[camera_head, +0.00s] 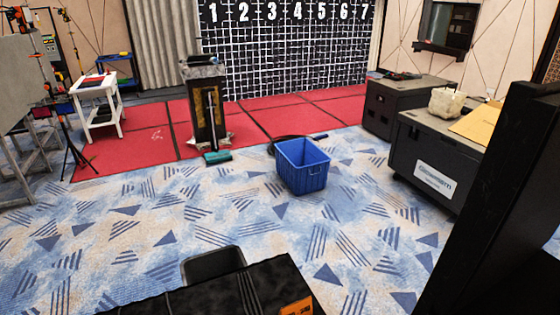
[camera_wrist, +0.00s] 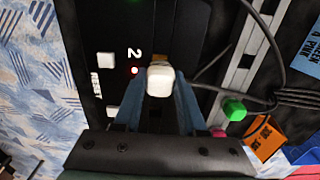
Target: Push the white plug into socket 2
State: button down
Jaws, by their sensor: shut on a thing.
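My gripper (camera_wrist: 160,84) has blue fingers, one on each side of the white plug (camera_wrist: 160,77), and is shut on it. The plug's rounded white back faces the wrist camera. The black panel (camera_wrist: 113,22) lies beyond it. A white "2" (camera_wrist: 133,52) is printed on the panel just left of the plug, with a small lit red light (camera_wrist: 134,70) below it. A brownish-orange patch shows just past the plug's far edge. The opening of socket 2 is hidden, so I cannot tell how deep the plug sits. My gripper is not visible in the head view.
To the right are dark cables, a grey rail (camera_wrist: 240,62), a green plug (camera_wrist: 234,109), a pinkish plug (camera_wrist: 218,133) and an orange tag (camera_wrist: 266,130). A blue bin (camera_head: 302,166) stands on the carpet.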

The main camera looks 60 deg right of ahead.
jog(key=shift+f+b, duration=0.75)
jog(key=shift+f, duration=0.55)
grip_release()
jog(key=shift+r, duration=0.1)
dwell(0.4)
jog(key=shift+r+p, duration=3.4)
jog(key=shift+p, duration=0.3)
